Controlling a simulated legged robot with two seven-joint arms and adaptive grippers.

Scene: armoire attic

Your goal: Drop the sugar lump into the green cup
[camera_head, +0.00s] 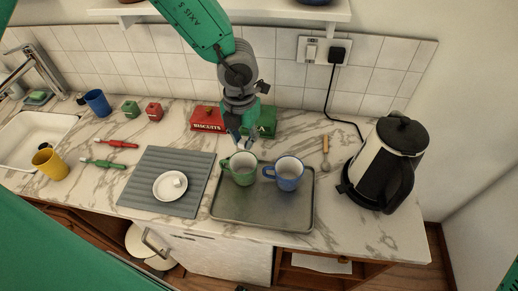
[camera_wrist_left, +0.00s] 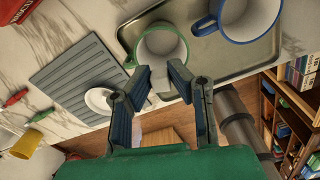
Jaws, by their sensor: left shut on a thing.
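The green cup (camera_head: 243,172) stands upright on the grey metal tray, and its mouth shows in the wrist view (camera_wrist_left: 161,42). My left gripper (camera_head: 243,143) points down just above the cup's far rim in the head view. In the wrist view its fingertips (camera_wrist_left: 160,84) overlap the cup's rim. They are shut on a small pale sugar lump (camera_wrist_left: 159,85), mostly hidden between the fingers. Another white lump (camera_head: 179,182) lies on the white saucer (camera_head: 165,194), left of the tray. My right gripper is not in view.
A blue cup (camera_head: 290,175) stands right of the green cup on the tray (camera_head: 262,217). A kettle (camera_head: 372,165) stands at the right. Red (camera_head: 206,119) and green (camera_head: 267,124) tins stand behind. The saucer rests on a ribbed grey mat (camera_head: 148,165).

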